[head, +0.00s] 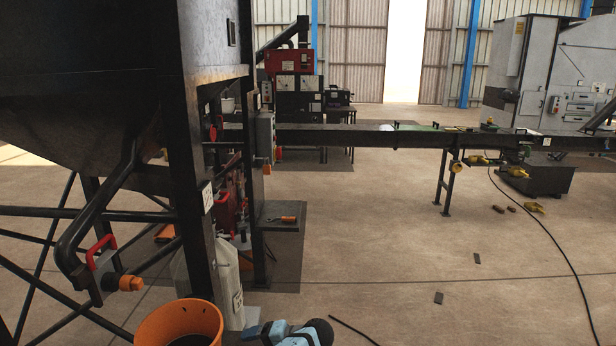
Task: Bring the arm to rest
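A light-blue and black jointed part (292,333) shows at the bottom edge, just right of the orange bucket. It looks like a piece of one of my arms, but I cannot tell which arm it belongs to. No gripper fingers can be made out in the head view. Most of that part is cut off by the lower edge of the picture.
An orange bucket (150,333) stands at the bottom left. A black-framed hopper machine (185,150) fills the left, with a red lever housing (101,255). A conveyor (370,138) crosses behind. Open floor lies right, with a cable.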

